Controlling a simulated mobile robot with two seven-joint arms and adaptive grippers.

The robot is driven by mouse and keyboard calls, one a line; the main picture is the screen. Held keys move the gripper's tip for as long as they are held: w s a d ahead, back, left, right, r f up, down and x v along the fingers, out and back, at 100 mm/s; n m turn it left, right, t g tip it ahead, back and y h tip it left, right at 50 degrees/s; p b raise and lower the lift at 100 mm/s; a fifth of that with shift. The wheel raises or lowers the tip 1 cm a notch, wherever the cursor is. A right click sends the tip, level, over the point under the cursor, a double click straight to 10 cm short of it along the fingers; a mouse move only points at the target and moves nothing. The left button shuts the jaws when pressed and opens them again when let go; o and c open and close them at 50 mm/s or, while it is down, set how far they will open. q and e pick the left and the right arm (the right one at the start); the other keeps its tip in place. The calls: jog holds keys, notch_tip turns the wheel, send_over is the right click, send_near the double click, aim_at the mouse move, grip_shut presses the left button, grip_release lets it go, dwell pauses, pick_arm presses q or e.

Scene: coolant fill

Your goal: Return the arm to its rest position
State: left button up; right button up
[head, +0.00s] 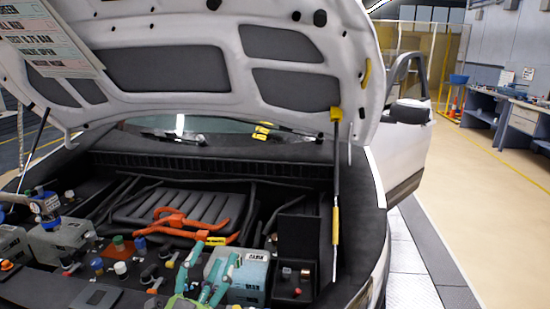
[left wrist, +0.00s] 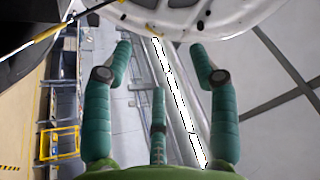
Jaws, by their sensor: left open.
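My left gripper (head: 207,268) shows at the bottom middle of the head view, with teal segmented fingers and a green palm. It is in front of the engine bay, overlapping a grey box with a label (head: 252,275) in the picture. In the left wrist view the fingers of the left gripper (left wrist: 160,60) are spread apart, with nothing between them. Whether it touches anything in the bay cannot be told. The rest of the left arm is out of the head view. My right gripper is not in view.
The raised white hood (head: 220,28) hangs over the engine bay, held by a strut (head: 335,200) at the right. Orange hoses (head: 190,222) and several coloured caps fill the bay. An open car door (head: 410,115) stands at the right. The floor (head: 500,200) beyond is clear.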

pick_arm(q)
jog(key=s+a+f+n+g+y, duration=0.4)
jog(key=a+f+n+g, duration=0.1)
jog(key=f, duration=0.5)
jog(key=s+a+f+n+g+y, duration=0.4)
jog(key=a+f+n+g+y, duration=0.15)
jog(key=f, duration=0.45)
jog(key=s+d+f+g+h, duration=0.15)
jog(key=s+f+g, duration=0.3)
jog(key=s, duration=0.45)
jog(key=s+d+f+g+h, duration=0.1)
jog(key=s+f+g+h, duration=0.15)
jog(key=s+f, duration=0.4)
jog(key=s+f+g, duration=0.1)
jog(key=s+f, duration=0.1)
jog(key=f, duration=0.9)
jog(key=s+f+g, duration=0.1)
jog(key=s+f, duration=0.1)
jog(key=f, duration=0.9)
jog(key=s+a+f+y, duration=0.1)
jog(key=s+a+f, duration=0.2)
jog(key=s+f, duration=1)
jog(key=shift+s+f+m+g, duration=0.35)
jog(key=shift+s+g, duration=0.1)
jog(key=shift+s, duration=0.55)
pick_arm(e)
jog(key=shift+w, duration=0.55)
